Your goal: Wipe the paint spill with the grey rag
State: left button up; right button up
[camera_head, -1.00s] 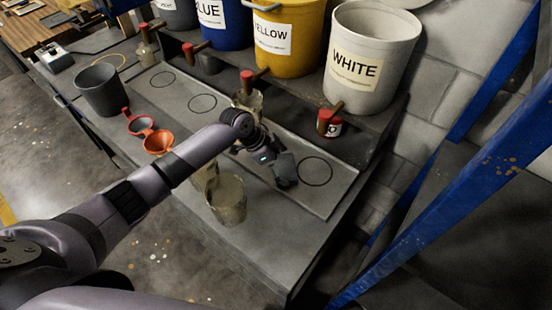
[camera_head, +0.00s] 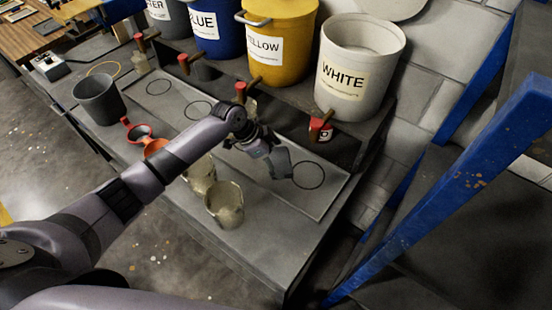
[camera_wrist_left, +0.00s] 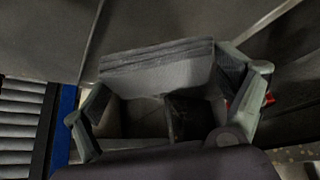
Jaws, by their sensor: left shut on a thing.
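My left gripper (camera_head: 277,160) is over the right part of the bench's grey tray, beside a black ring outline. In the left wrist view, a folded grey rag (camera_wrist_left: 155,72) spans the space between the two fingers of the left gripper (camera_wrist_left: 172,92), which is shut on it. In the head view the rag is hard to tell from the grey fingers. I cannot make out a clear paint spill on the tray; my arm hides part of it. My right gripper is not in view.
Two clear beakers (camera_head: 225,206) stand at the bench's front, close to my left arm. Labelled paint buckets, such as the white one (camera_head: 352,85), line the shelf behind, with red-handled taps. A blue post (camera_head: 480,170) is at right.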

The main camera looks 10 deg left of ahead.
pick_arm(q)
jog(key=shift+r, duration=0.15)
jog(key=shift+r, duration=1.4)
